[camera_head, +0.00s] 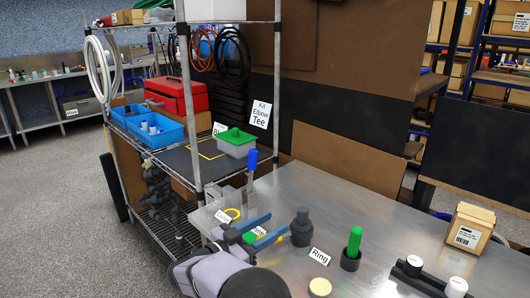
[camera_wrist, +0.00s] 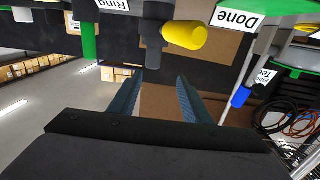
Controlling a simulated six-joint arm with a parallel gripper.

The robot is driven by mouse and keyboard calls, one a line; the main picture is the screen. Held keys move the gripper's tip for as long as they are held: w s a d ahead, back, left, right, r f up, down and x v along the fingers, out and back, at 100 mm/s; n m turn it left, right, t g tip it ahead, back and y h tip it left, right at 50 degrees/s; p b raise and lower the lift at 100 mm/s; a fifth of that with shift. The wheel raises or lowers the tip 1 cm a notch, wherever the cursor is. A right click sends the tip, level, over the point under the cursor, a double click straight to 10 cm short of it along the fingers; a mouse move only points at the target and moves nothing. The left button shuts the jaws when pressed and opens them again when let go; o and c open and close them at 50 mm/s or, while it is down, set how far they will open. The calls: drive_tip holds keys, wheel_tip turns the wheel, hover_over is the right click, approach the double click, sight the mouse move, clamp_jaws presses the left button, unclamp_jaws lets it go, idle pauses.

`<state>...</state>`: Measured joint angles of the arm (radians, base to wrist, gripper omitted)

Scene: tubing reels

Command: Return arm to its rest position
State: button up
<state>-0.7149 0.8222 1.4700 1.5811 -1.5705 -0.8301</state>
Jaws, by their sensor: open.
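My gripper (camera_head: 279,224) is above the left part of the metal table (camera_head: 395,212). Its two blue fingers are apart with nothing between them. In the wrist view the fingers (camera_wrist: 160,75) are also spread and empty. Just right of the fingertips in the head view stands a black stepped fitting (camera_head: 301,227). Farther right a green cylinder (camera_head: 355,241) stands upright in a black base. My wrist hides part of the table's near left.
A wire shelf cart with a blue bin (camera_head: 155,129), a red case (camera_head: 177,95) and a grey-green bin (camera_head: 236,142) stands left of the table. A "Ring" label (camera_head: 320,256), a black holder with white caps (camera_head: 430,281) and a cardboard box (camera_head: 469,229) are right. The table's back middle is clear.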

drive_tip(key=w+r+n+t+y+p, duration=0.3)
drive_tip(key=w+r+n+y, duration=0.1)
drive_tip(key=w+y, duration=0.3)
drive_tip(key=s+d+f+n+g+y+p, duration=0.1)
drive_tip(key=s+f+n+g+y, duration=0.1)
drive_tip(key=s, duration=0.3)
drive_tip(key=s+d+f+n+g+y+p, duration=0.1)
drive_tip(key=s+f+n+g+y+p, duration=0.1)
drive_tip(key=s, duration=0.3)
drive_tip(key=s+d+f+n+g+y+p, duration=0.1)
drive_tip(key=s+f+n+g+y, duration=0.1)
drive_tip(key=s+g+y, duration=0.1)
drive_tip(key=shift+s+d+f+y, duration=0.2)
drive_tip(key=shift+s+y, duration=0.15)
drive_tip(key=shift+s, duration=0.3)
drive_tip(key=shift+s+d+f+y, duration=0.1)
drive_tip(key=shift+s+d+y, duration=0.2)
drive_tip(key=shift+s, duration=0.35)
drive_tip(key=s+d+f+g+h+p, duration=0.1)
drive_tip(key=s+d+g, duration=0.3)
drive_tip(key=s, duration=0.7)
drive_tip(key=s+d+f+g+p, duration=0.1)
drive_tip(key=s+d, duration=0.4)
drive_tip(key=s, duration=0.7)
drive_tip(key=f+g, duration=0.1)
drive_tip(key=g, duration=0.1)
drive_tip(key=shift+d+f+g+h, duration=0.2)
drive_tip(key=shift+f+g+h, duration=0.05)
drive_tip(key=shift+g+h, duration=0.15)
